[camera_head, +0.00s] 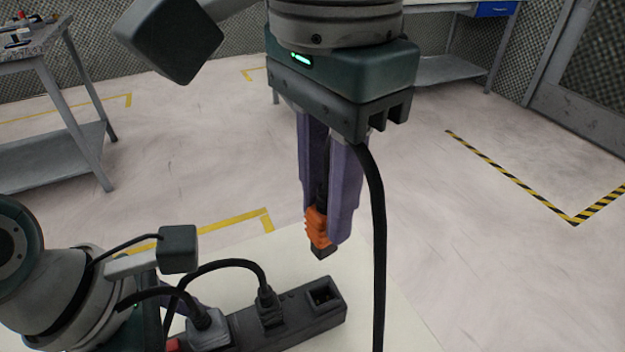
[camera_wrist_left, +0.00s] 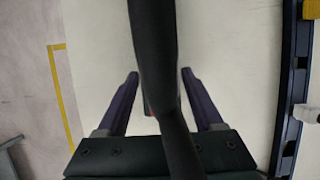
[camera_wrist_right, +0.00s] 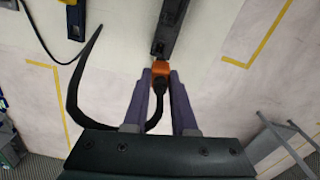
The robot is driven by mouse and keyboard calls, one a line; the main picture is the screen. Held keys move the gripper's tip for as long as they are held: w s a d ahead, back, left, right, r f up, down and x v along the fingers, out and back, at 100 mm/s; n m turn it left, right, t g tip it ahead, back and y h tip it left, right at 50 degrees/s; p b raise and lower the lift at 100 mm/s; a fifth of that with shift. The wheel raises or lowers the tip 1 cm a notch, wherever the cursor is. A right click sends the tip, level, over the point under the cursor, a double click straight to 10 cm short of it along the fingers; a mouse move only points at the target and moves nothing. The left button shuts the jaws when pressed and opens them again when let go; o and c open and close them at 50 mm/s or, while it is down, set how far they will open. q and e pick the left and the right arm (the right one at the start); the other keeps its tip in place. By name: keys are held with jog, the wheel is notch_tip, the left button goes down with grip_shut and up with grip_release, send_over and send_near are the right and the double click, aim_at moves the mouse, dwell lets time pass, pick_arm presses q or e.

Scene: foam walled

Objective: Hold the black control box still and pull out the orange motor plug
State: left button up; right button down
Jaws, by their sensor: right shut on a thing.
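The black control box (camera_head: 300,328) lies on a pale surface in the head view, with an empty socket (camera_head: 322,295) at its right end. The orange motor plug (camera_head: 317,228) is held above that end, clear of the box, with its dark tip pointing down. My right gripper (camera_wrist_right: 160,72) is shut on the plug. The box (camera_wrist_right: 170,28) shows beyond the plug in the right wrist view. My left gripper (camera_wrist_left: 158,73) has its fingers wide apart. A dark cable crosses between them and hides most of what is there; a small red part (camera_wrist_left: 148,105) shows beside it.
A grey plug (camera_head: 208,328) and a black plug (camera_head: 268,306) with cables sit in the box. A black cable (camera_head: 376,230) hangs beside my right gripper. A bench (camera_head: 60,100) stands at the left.

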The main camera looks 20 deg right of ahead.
pick_arm(q)
jog(key=o, duration=0.4)
jog(key=shift+d, duration=0.1)
jog(key=shift+r, duration=0.1)
jog(key=v, duration=1.2)
